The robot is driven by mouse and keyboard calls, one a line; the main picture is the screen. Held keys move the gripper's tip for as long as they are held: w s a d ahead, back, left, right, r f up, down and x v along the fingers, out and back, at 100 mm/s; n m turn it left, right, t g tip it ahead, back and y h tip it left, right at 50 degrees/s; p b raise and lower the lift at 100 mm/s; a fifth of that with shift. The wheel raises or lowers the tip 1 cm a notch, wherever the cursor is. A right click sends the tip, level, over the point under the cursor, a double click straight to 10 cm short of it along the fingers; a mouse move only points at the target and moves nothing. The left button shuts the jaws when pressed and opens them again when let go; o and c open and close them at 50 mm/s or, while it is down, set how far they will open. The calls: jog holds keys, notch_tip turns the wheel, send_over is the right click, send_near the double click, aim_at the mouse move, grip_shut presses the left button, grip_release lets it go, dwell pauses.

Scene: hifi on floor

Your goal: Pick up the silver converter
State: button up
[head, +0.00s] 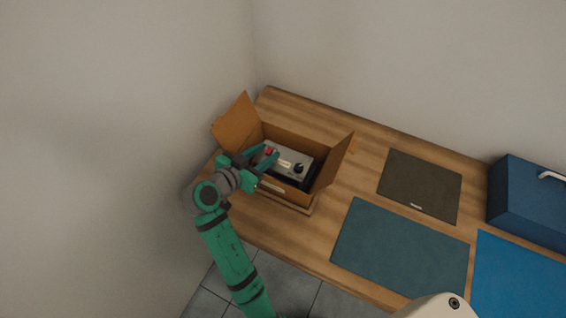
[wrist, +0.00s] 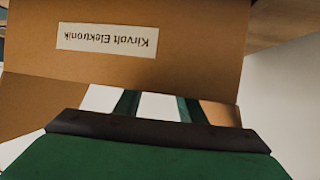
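The silver converter (head: 286,159) sits inside an open cardboard box (head: 336,165) on the wooden table. It has a pale label, a red part at its left and a black knob at its right. My gripper (head: 269,154) is at the left side of the box in the head view, with its fingers over the converter's left end. The fingers (wrist: 159,105) stand apart in the wrist view, with no held object visible between them. I cannot tell whether they touch the converter. A box panel labelled "Kirvolt Elektronik" (wrist: 107,40) fills much of the wrist view.
The box flaps stand raised at left and right. A dark mat (head: 420,185), a teal mat (head: 400,248) and a blue mat (head: 520,275) lie to the right. A blue case (head: 525,200) stands at the far right. Walls (head: 400,60) rise behind and left of the table.

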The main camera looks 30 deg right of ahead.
jog(key=shift+c, duration=0.2)
grip_shut()
